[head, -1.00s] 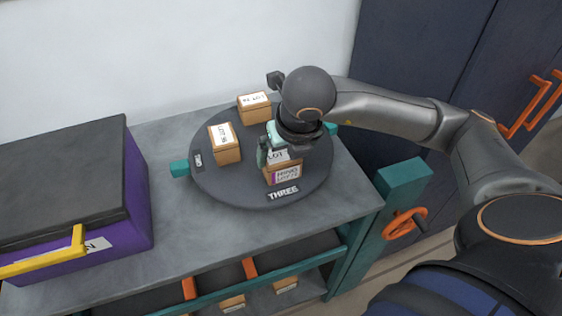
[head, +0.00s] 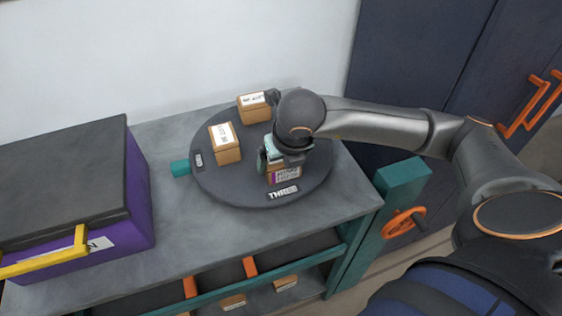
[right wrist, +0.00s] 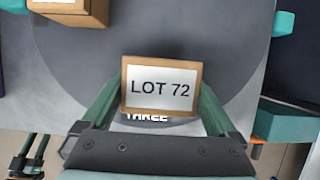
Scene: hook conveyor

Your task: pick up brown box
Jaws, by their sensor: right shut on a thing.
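A brown box (head: 284,175) with a purple-striped side label stands near the front of the round grey turntable (head: 240,192). In the right wrist view the top of this box (right wrist: 160,87) reads "LOT 72". My right gripper (head: 274,158) reaches down over it from above. In the right wrist view its green fingers (right wrist: 161,98) lie along both sides of the box, shut on it. Two more brown boxes, one at the left (head: 225,145) and one at the back (head: 254,107), stand on the turntable.
A purple bin (head: 128,200) with a dark lid and yellow handle stands left on the grey table. Dark cabinets with orange handles (head: 532,105) are at the right. Below is a shelf with small boxes (head: 232,301). Bare tabletop (head: 180,230) lies between bin and turntable.

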